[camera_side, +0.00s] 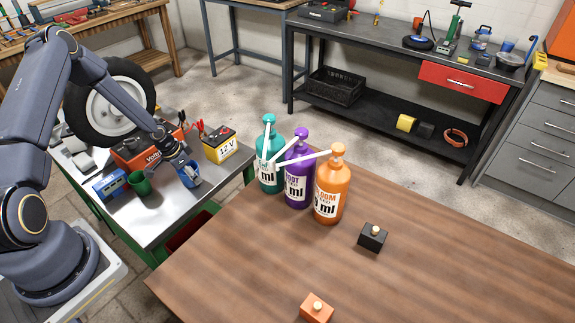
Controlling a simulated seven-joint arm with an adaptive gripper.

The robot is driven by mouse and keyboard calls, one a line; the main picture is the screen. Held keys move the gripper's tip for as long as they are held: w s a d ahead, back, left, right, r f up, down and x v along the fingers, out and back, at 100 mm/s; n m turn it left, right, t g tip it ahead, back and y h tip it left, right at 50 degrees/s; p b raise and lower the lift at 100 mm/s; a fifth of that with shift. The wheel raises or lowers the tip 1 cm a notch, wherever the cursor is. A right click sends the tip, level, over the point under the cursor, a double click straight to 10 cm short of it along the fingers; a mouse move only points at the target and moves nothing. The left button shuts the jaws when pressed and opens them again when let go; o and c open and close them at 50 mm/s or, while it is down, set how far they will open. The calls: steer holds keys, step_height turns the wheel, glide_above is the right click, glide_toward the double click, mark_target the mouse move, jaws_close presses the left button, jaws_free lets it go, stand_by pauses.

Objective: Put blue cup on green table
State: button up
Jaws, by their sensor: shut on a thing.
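My gripper (187,174) is over the right part of the green table (165,215), which has a grey metal top and green frame. It is shut on a blue cup (192,181), partly hidden by the fingers. The cup is at or just above the tabletop; I cannot tell whether it touches. A dark green cup (140,184) stands to the left of it on the same table.
Teal, purple and orange bottles (331,187) stand on the wooden table (270,265). The green table's front right is clear.

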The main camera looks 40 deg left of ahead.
steer(key=shift+f, duration=0.15)
steer(key=o, duration=1)
steer(key=s+d+r+g+y, duration=0.1)
steer(key=s+d+r, duration=0.1)
steer(key=r, duration=1)
steer(key=s+d+r+y, duration=0.2)
steer(key=s+r, duration=0.1)
steer(key=r, duration=1)
steer(key=s+d+r+n+t, duration=0.1)
steer(key=s+d+r, duration=0.4)
steer(key=s+d+r+t+h, duration=0.1)
steer(key=s+d+r, duration=0.3)
steer(key=d+r, duration=0.2)
steer(key=s+d+r+n+t+h, duration=0.1)
steer(key=s+d+r, duration=0.4)
steer(key=d, duration=0.1)
steer(key=shift+s+r+n, duration=0.15)
steer(key=shift+s+n, duration=0.15)
steer(key=shift+s, duration=0.05)
